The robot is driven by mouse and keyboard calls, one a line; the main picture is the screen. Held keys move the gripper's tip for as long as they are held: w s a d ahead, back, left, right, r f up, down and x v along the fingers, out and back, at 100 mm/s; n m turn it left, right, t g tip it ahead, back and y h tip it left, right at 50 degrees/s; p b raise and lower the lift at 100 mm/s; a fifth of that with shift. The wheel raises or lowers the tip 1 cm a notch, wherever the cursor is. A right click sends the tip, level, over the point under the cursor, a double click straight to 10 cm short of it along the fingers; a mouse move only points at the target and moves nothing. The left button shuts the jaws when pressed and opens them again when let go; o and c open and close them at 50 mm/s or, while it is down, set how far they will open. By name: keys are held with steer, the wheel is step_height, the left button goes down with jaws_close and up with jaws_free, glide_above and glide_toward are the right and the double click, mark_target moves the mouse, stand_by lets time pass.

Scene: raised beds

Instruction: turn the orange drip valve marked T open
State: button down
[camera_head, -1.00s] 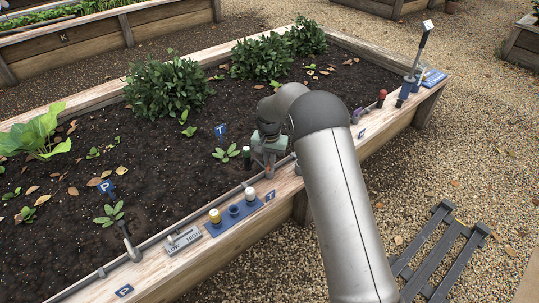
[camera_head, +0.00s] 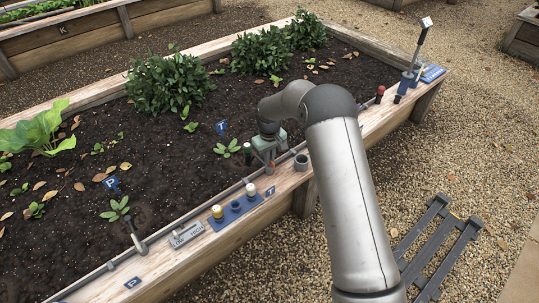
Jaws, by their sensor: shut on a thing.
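My gripper (camera_head: 270,168) is low over the near rim of the raised bed, at the grey drip pipe (camera_head: 222,198). It is shut with its fingers around the place of the T valve. The valve is hidden by my gripper and too small to make out, and no orange shows. I cannot tell how far it is turned. A blue T marker (camera_head: 221,127) stands in the soil to the left of my gripper, and a small T plate (camera_head: 269,191) is on the rim's front.
A dark capped post (camera_head: 247,152) stands just left of my gripper and a grey cup (camera_head: 300,161) just right. A blue holder (camera_head: 236,212) with pale-capped pegs, a grey label plate (camera_head: 186,235) and another lever (camera_head: 137,240) line the rim leftward. A red knob (camera_head: 380,92) is right.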

steer(key=shift+n, duration=0.6)
steer(key=c, duration=1.5)
jaws_free()
steer(key=shift+c, duration=0.2)
step_height(320, 180, up, 17)
steer(key=p, duration=0.4)
steer(key=shift+r, duration=0.2)
